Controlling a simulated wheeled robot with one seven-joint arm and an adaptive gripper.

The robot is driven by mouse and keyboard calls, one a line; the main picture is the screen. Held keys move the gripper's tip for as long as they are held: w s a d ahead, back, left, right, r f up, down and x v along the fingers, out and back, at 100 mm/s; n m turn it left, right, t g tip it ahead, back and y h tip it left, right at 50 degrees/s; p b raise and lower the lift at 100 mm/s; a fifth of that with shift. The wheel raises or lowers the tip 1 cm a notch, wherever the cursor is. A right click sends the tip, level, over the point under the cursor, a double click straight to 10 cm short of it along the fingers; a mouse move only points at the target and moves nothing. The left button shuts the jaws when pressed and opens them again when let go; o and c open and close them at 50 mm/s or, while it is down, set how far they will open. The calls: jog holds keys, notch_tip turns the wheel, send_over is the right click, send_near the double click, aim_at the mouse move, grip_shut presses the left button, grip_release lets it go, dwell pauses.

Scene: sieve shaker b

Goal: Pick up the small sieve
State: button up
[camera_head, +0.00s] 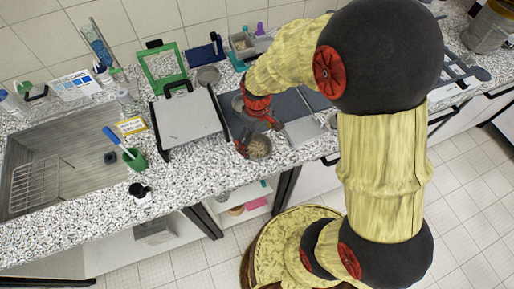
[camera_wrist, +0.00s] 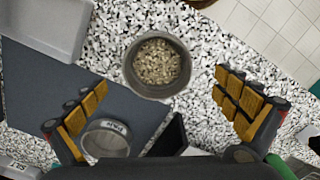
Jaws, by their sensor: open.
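A round grey vessel with pale brown grains in it stands on the speckled counter; its rim shows in the wrist view (camera_wrist: 129,76) and in the head view (camera_head: 269,154). A smaller round grey ring with a label (camera_wrist: 105,152), which looks like a small sieve, lies on the dark mat near my left finger in the wrist view. I cannot tell for sure which one is the small sieve. My gripper (camera_wrist: 160,92) is open and empty above the counter, its fingers wide apart with the grain vessel ahead between them. In the head view my gripper (camera_head: 261,137) hides part of the mat.
The dark mat (camera_wrist: 40,90) lies beside the vessel, with a grey box (camera_wrist: 45,25) on it. A white flat-topped box (camera_head: 188,118) and a green frame (camera_head: 160,68) stand left of my gripper in the head view. The sink (camera_head: 75,140) is farther left.

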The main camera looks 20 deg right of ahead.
aim_at(258, 149)
jog(key=shift+d+f+b, duration=0.15)
jog(key=shift+f+b, duration=0.15)
jog(key=shift+f, duration=1.1)
jog(key=shift+d+f+b, duration=0.1)
jog(key=shift+f+b, duration=0.2)
jog(key=shift+f, duration=1.05)
jog(key=c, duration=0.3)
jog(key=c, duration=1.1)
jog(key=shift+r, duration=0.1)
